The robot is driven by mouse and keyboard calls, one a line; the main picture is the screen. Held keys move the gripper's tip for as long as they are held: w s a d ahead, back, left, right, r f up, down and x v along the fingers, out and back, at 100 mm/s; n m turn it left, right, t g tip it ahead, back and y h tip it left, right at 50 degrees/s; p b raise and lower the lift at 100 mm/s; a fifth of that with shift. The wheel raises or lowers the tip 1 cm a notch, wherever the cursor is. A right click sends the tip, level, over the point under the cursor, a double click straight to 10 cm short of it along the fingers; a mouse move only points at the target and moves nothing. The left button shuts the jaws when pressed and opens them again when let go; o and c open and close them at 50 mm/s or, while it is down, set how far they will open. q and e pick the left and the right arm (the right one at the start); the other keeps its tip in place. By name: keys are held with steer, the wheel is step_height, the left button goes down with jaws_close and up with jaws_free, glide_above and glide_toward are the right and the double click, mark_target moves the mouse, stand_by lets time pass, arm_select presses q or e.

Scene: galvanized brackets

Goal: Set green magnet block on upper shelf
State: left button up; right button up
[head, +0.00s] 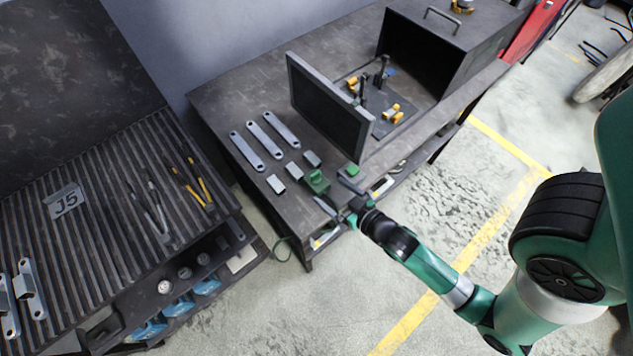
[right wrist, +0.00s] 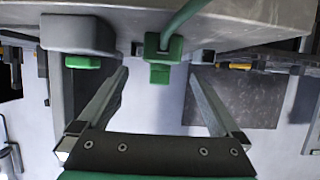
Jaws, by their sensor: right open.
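Two green pieces are near the front edge of the dark workbench (head: 235,95). One is a larger green block (head: 317,182); the other is a small green block (head: 352,170) to its right. I cannot tell for sure which is the magnet block. My right gripper (head: 340,207) is open at the bench's front edge, close to both. In the right wrist view, a green piece with a green cable (right wrist: 162,72) shows between the open fingers, apart from both. Another green piece (right wrist: 82,62) lies left of the fingers. My left gripper is not in view.
Several galvanized brackets (head: 246,152) and small grey blocks lie on the bench. A dark upright panel (head: 330,108) and a box (head: 440,50) stand behind. At left, a ribbed upper shelf (head: 100,215) marked J5 holds tools, with blue items on the shelf below.

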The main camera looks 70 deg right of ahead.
mark_target(319, 184)
steer(key=x, duration=0.2)
steer(key=shift+w+d+f, duration=0.15)
steer(key=shift+w+d, duration=0.05)
steer(key=shift+w, duration=0.1)
steer(key=x, duration=0.2)
steer(key=b+x, duration=0.1)
steer(key=x, duration=0.1)
steer(key=shift+f+b, duration=0.3)
steer(key=shift+f, duration=0.05)
steer(key=shift+w+d+f, duration=0.1)
steer(key=shift+w+d, duration=0.05)
steer(key=shift+w, duration=0.3)
steer(key=shift+c, duration=0.3)
jaws_close()
